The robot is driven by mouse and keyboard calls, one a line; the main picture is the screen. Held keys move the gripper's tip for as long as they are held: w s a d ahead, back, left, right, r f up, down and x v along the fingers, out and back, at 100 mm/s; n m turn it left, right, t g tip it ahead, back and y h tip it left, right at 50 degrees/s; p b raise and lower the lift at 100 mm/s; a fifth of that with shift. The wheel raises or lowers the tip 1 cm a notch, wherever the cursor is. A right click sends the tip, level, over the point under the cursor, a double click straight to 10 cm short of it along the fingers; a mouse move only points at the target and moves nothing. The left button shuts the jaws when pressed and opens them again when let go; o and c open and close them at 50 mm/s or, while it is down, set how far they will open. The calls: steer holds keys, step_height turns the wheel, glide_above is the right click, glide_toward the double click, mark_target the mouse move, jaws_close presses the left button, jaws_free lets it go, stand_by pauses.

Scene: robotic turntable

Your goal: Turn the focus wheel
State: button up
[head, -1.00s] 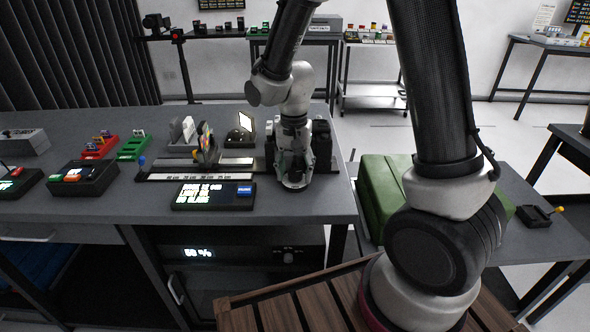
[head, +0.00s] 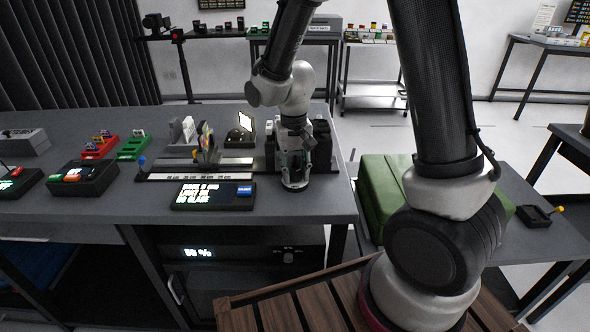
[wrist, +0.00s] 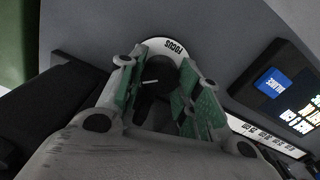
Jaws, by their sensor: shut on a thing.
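The focus wheel (wrist: 158,72) is a dark round knob with a light pointer line, on a white dial plate marked FOCUS (wrist: 165,46) in the wrist view. My gripper (wrist: 164,80) has its green-padded fingers on both sides of the wheel, shut on it. In the head view my gripper (head: 294,184) points down at the right end of the bench, and its fingers hide the wheel there. A ruled rail (head: 205,176) runs to the left of it.
A black display box (head: 213,203) with white text and a blue button (head: 244,191) sits left of my gripper. A green case (head: 376,195) lies right of the bench.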

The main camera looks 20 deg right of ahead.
mark_target(294, 172)
steer(key=o, duration=1.1)
steer(key=shift+c, duration=0.2)
step_height(294, 172, up, 12)
steer(key=shift+a, duration=0.15)
